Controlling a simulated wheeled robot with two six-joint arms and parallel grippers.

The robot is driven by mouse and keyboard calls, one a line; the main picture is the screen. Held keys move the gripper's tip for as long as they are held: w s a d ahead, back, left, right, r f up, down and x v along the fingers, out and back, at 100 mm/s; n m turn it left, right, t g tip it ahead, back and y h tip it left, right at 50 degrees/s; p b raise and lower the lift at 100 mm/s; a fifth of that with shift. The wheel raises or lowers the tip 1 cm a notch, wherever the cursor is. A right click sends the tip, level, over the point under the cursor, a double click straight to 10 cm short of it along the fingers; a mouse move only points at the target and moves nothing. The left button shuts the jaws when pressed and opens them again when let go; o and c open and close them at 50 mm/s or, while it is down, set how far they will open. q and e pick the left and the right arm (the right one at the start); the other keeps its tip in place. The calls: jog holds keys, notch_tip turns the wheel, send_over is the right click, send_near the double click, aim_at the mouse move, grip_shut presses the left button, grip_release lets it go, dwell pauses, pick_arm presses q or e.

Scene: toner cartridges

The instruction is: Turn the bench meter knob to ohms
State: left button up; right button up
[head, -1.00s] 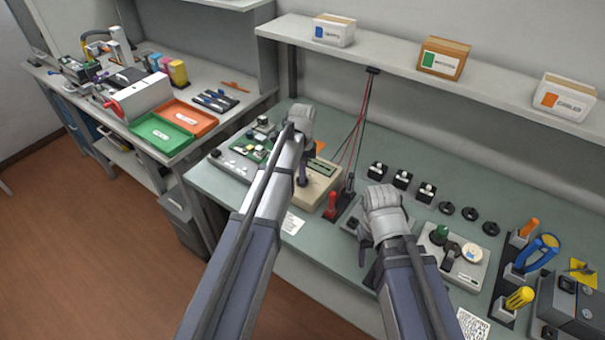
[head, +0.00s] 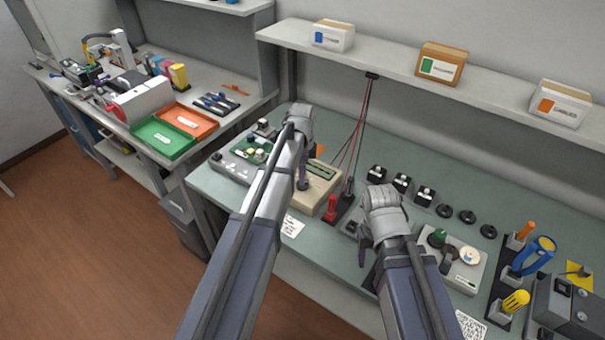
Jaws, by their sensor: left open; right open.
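The bench meter (head: 322,186) is a beige box with a dark display, on the green-grey bench behind my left arm. My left gripper (head: 303,184) points down over its left part and is open. My arm and gripper cover that part, so I cannot see the knob, its setting, or whether the fingers touch it. My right gripper (head: 364,250) is open and empty, low over the bench to the right of the meter.
Red and black probes (head: 331,207) stand just right of the meter, with leads hanging from above. A green circuit board (head: 257,150) lies to its left. A device with a green knob (head: 462,262) and upright tools (head: 514,300) are at right.

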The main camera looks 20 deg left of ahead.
pick_arm(q)
notch_tip(320, 180, up, 6)
jog(key=p, duration=0.5)
pick_arm(e)
notch_tip(320, 180, up, 6)
